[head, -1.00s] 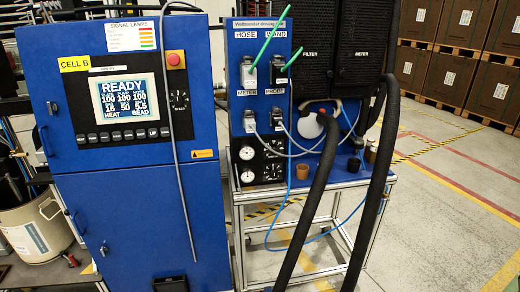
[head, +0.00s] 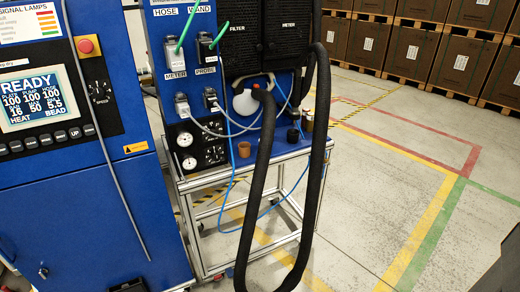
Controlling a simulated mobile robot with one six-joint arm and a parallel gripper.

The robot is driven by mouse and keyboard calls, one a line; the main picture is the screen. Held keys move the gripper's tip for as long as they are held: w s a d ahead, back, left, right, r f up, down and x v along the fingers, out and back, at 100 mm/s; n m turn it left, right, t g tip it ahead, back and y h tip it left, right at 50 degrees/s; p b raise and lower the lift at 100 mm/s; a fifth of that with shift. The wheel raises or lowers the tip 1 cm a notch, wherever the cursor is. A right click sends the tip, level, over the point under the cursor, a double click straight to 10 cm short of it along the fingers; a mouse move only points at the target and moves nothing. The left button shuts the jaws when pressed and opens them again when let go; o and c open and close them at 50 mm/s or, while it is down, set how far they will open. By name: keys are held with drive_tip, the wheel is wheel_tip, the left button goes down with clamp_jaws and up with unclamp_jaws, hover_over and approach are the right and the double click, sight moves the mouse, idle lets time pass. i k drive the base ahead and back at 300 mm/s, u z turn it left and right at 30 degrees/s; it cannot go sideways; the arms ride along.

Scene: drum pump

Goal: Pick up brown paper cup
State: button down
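My gripper is not in view.
A thick black hose (head: 319,150) loops down in front of the cart. A dark small item (head: 293,134) and an amber-brown container (head: 307,121) stand at the cart's right end. A blue cabinet (head: 100,205) is at left. Floor right of the cart is clear.

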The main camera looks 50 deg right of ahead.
sight(244, 147)
drive_tip(key=u, duration=1.4)
drive_tip(key=k, duration=0.1)
drive_tip(key=z, duration=2.9)
drive_tip(key=k, duration=0.95)
drive_tip(key=u, duration=0.15)
drive_tip(key=i, duration=0.65)
drive_tip(key=z, duration=0.05)
